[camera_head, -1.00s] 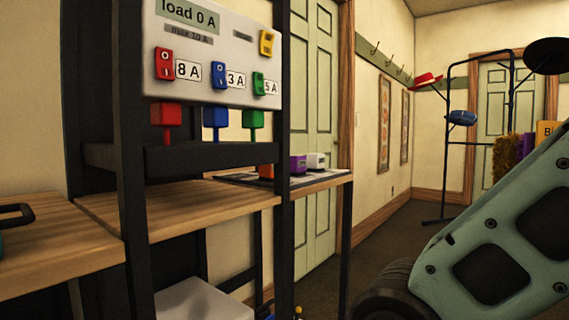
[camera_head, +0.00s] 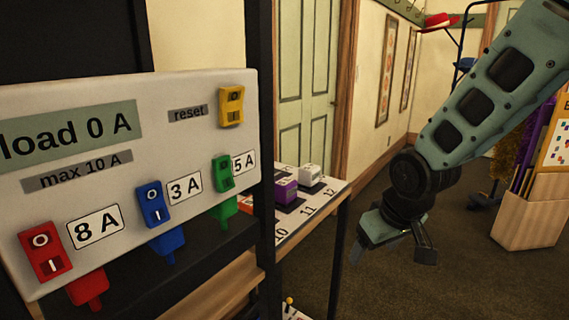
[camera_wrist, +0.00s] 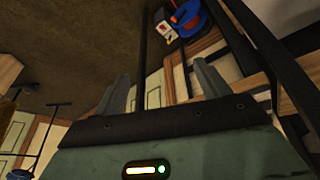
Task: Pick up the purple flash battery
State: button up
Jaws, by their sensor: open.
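The purple flash battery (camera_head: 285,190) stands on a numbered board (camera_head: 325,192) on the side shelf, in the middle of the head view. It is behind and right of the breaker panel and its black post. My gripper (camera_head: 393,254) hangs in free air to the right of that shelf, apart from the battery, with its fingers spread and nothing between them. In the wrist view my gripper's two fingers (camera_wrist: 165,88) also stand wide apart and empty. The battery cannot be made out in the wrist view.
A white battery (camera_head: 310,175) stands right of the purple one. The breaker panel (camera_head: 130,170) with red, blue, green and yellow switches fills the left. A wooden crate (camera_head: 528,215) stands on the floor at right. Open carpet (camera_head: 450,285) lies below my gripper.

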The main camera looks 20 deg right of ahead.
jog(key=w+d+r+n+t+p, duration=0.1)
jog(key=w+d+r+t, duration=0.3)
jog(key=w, duration=0.5)
jog(key=n+t+y, duration=0.3)
jog(key=n+y, duration=0.2)
jog(key=y, duration=0.3)
send_near(292, 188)
jog(key=x, duration=0.8)
jog(key=shift+w+b, duration=0.15)
jog(key=shift+b, duration=0.2)
jog(key=shift+x, duration=3)
jog(key=shift+a+r, duration=0.1)
jog(key=shift+r, duration=0.05)
jog(key=shift+c, duration=0.3)
jog(key=c, duration=1.2)
